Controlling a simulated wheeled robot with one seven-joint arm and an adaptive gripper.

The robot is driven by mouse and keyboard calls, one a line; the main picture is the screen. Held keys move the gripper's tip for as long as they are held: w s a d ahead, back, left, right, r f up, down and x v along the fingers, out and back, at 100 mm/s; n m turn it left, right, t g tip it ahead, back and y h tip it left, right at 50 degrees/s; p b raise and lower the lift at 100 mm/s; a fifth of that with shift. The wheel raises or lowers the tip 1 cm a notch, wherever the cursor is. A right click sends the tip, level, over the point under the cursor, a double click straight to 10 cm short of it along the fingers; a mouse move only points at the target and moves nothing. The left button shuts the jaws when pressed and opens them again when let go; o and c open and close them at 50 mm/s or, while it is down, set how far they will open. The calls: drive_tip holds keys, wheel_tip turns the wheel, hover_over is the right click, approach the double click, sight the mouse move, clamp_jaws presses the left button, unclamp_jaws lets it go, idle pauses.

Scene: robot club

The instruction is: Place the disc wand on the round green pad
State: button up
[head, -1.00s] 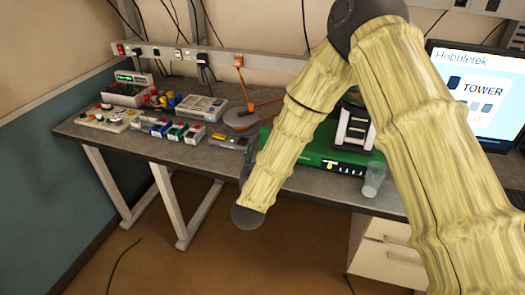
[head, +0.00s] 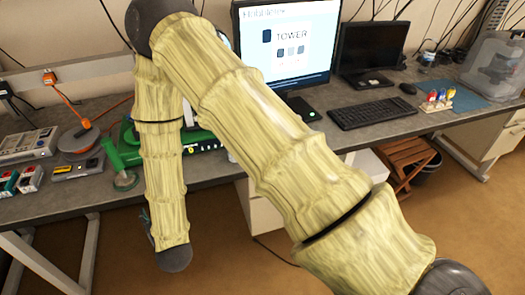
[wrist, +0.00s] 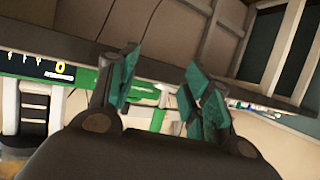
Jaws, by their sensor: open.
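In the head view my gripper is hidden behind my arm.
A green case (head: 203,138) is partly behind my arm; its lettered front (wrist: 35,68) shows in the wrist view. A yellow-grey meter (head: 78,168) and orange-and-grey reel (head: 78,138) lie left. Monitor (head: 290,45) and keyboard (head: 375,112) stand right.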

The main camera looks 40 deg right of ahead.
drive_tip(key=s+d+f+g, duration=0.3)
drive_tip(key=s+d+f, duration=0.1)
drive_tip(key=s+f, duration=0.3)
drive_tip(key=s+d+f+g, duration=0.3)
drive_tip(key=s+d+f, duration=0.1)
drive_tip(key=s+f, duration=0.25)
drive_tip(key=s+d+f+g, duration=0.3)
drive_tip(key=s+d, duration=0.2)
drive_tip(key=s, duration=0.6)
drive_tip(key=s+d+f+g, duration=0.4)
drive_tip(key=s+d, duration=0.1)
drive_tip(key=s, duration=0.6)
drive_tip(key=shift+s+f, duration=0.2)
